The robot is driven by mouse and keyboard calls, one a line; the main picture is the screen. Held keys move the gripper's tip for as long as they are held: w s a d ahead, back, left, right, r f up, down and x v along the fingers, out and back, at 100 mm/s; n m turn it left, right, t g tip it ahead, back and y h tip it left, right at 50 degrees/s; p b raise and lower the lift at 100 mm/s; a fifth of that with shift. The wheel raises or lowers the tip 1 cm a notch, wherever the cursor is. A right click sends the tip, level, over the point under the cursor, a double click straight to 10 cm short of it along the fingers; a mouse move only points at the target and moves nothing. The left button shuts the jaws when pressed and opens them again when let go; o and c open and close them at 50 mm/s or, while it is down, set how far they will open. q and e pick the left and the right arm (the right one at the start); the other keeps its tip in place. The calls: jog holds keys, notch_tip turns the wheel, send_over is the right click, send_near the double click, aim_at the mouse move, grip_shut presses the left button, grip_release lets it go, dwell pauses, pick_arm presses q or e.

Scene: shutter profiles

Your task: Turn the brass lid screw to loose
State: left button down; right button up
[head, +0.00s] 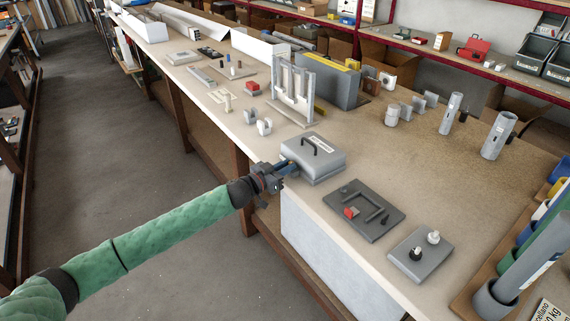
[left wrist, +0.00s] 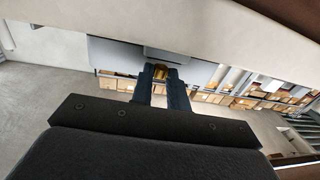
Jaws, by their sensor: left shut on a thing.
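The grey box with a lid and a dark handle (head: 316,157) sits at the front edge of the bench. My left gripper (head: 286,168) is at the near left side of this box. In the left wrist view my left gripper (left wrist: 160,78) has its two dark fingers on either side of the brass lid screw (left wrist: 159,71), shut on it. The grey side of the box (left wrist: 115,54) shows just beyond the fingers. In the head view the screw is hidden by the gripper. I cannot tell how the screw is turned. My right gripper is not in view.
Right of the box lie a dark plate with a red part (head: 364,212) and a grey plate with two knobs (head: 421,254). A grey upright frame (head: 294,92) stands behind the box. Open floor (head: 130,165) lies left of the bench.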

pick_arm(q)
jog(key=shift+s+d+n+t+y, duration=0.15)
jog(key=shift+n+t+y, duration=0.15)
jog(key=shift+n+t, duration=0.15)
jog(key=shift+f+n+t+y, duration=0.1)
jog(key=shift+n+t+y, duration=0.15)
jog(key=shift+n+y, duration=0.15)
jog(key=shift+s+d+n+t+y, duration=0.1)
jog(key=shift+d+n+t+y, duration=0.05)
jog(key=shift+n+t+y, duration=0.5)
jog(key=n+t+y+b, duration=0.1)
jog(key=y, duration=0.1)
jog(key=n+t+y+b, duration=0.1)
jog(key=y, duration=0.1)
jog(key=shift+s+d+n+y+b, duration=0.1)
jog(key=shift+d+n+y+b, duration=0.15)
jog(key=shift+n+b, duration=0.15)
jog(key=shift+n+t+y, duration=0.25)
jog(key=shift+n+y, duration=0.05)
jog(key=shift+y, duration=0.2)
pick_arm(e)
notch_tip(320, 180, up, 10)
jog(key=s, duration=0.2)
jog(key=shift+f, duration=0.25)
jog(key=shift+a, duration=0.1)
